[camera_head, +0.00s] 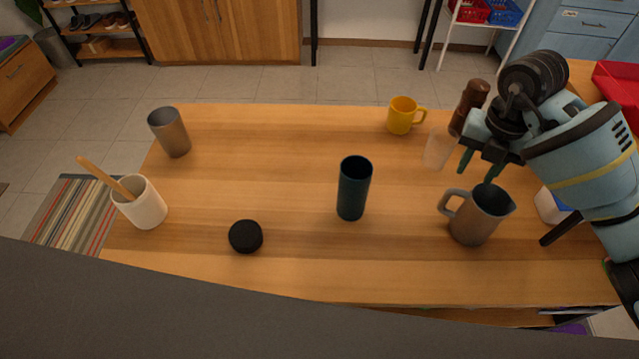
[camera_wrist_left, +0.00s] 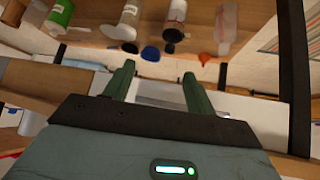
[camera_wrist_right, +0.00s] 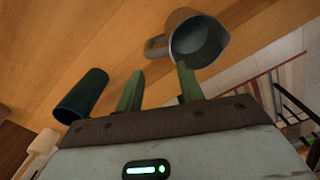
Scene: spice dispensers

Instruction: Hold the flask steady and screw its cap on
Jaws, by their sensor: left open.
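The flask (camera_head: 353,192) is a dark teal cylinder standing upright and open-topped in the middle of the table; it also shows in the right wrist view (camera_wrist_right: 82,97). The cap (camera_head: 246,237) is a black round piece lying on the table to the left of the flask, apart from it. My right gripper (camera_head: 475,176) is open and empty, to the right of the flask and above the grey jug; its fingers also show in the right wrist view (camera_wrist_right: 159,82). My left gripper (camera_wrist_left: 156,80) is open and empty, seen only in the left wrist view.
The grey jug (camera_head: 475,218) stands under my right gripper. A grey cup (camera_head: 170,133) and a white utensil cup (camera_head: 146,206) stand left. Table around flask and cap is clear.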

